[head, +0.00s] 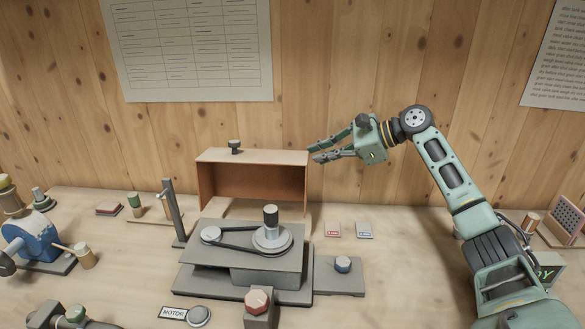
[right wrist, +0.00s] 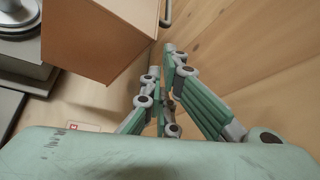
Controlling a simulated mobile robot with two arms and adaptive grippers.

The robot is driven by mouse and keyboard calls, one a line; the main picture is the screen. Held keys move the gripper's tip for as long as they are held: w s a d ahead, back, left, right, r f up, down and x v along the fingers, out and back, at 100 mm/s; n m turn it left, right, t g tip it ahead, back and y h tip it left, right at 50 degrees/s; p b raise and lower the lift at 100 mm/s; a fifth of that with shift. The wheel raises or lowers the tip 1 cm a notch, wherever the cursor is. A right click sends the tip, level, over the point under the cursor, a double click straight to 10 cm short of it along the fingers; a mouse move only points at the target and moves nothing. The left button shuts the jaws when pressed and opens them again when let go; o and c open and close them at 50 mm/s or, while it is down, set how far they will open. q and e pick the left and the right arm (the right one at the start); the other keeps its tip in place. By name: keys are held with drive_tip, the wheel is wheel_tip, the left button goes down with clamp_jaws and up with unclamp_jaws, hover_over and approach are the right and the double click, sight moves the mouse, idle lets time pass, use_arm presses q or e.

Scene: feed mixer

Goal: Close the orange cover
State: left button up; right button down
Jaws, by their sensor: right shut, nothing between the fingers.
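The orange cover (head: 253,156) is a box-shaped hood with a small dark knob (head: 234,146) on its top. It stands behind the grey belt drive (head: 248,240), its open side facing me, so the pulleys and belt are uncovered. The cover also shows at the upper left of the right wrist view (right wrist: 100,35). My right gripper (head: 314,151) is shut and empty, at the cover's upper right corner. I cannot tell whether its fingertips touch the cover. My left gripper is not in view.
A red knob (head: 259,301) stands in front of the drive, and a grey post (head: 174,212) at its left. A blue machine (head: 36,237) is at the far left. Two small cards (head: 333,229) lie right of the drive. The wooden wall is close behind the cover.

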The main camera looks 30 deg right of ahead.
drive_tip(key=b+x, duration=0.3)
drive_tip(key=x, duration=0.6)
drive_tip(key=shift+w+r, duration=0.1)
drive_tip(key=shift+w, duration=0.05)
